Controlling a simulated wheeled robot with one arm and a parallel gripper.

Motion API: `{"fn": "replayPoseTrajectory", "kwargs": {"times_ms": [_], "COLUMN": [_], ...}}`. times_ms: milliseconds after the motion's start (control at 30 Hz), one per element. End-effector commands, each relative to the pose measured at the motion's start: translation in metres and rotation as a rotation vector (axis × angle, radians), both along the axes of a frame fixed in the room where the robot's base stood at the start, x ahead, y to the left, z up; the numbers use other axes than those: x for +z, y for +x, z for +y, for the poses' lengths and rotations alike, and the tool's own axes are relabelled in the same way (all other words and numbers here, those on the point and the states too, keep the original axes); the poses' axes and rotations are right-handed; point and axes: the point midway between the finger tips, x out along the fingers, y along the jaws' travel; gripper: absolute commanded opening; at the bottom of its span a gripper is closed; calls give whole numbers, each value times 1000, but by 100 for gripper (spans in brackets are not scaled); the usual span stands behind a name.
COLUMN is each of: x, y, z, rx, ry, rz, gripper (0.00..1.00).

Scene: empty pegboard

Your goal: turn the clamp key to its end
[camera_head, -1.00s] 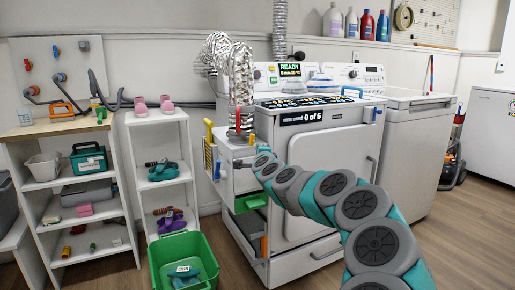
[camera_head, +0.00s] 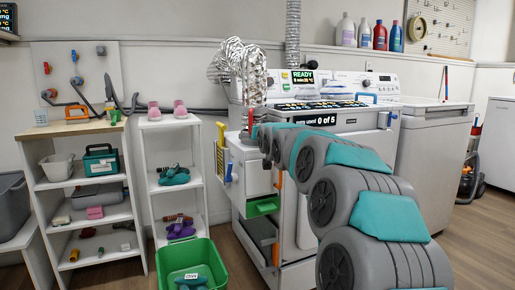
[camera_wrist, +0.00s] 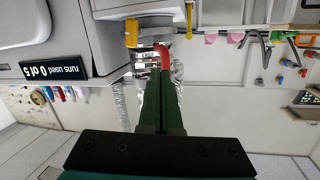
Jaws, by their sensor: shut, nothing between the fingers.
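A red curved part (camera_wrist: 165,56), which looks like the clamp key, shows just beyond my fingertips in the wrist view, beside silver rings. In the head view a red upright piece (camera_head: 250,121) shows at the foot of the foil duct (camera_head: 253,78), on the white side box (camera_head: 250,165). My gripper (camera_wrist: 163,72) is shut and empty, its dark green fingers pointing at the red part. I cannot tell if the tips touch it. In the head view my arm's end is beside the duct foot, and the fingers are hard to make out there.
The washer's front and a black sign (camera_wrist: 55,68) are close on the left in the wrist view. A yellow piece (camera_wrist: 132,33) is next to the rings. A yellow scoop (camera_head: 221,135) hangs left of the side box. A green bin (camera_head: 190,265) stands on the floor.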

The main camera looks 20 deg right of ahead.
Motion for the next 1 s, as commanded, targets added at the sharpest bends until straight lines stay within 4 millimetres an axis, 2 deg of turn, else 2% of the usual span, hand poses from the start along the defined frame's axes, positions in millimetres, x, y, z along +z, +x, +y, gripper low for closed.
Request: {"fn": "replayPoseTrajectory", "kwargs": {"times_ms": [100, 300, 500, 700, 867, 1000], "x": [-8, -22, -28, -27, -26, -30], "y": [0, -3, -10, -14, -11, 1], "z": [8, 20, 35, 45, 42, 33], "rx": [-17, -81, -170, -226, -232, -229], "ry": [-329, -864, -1274, -1452, -1472, -1469], "rz": [116, 346, 541, 632, 643, 644], "gripper": [0, 0, 0, 0, 0, 0]}}
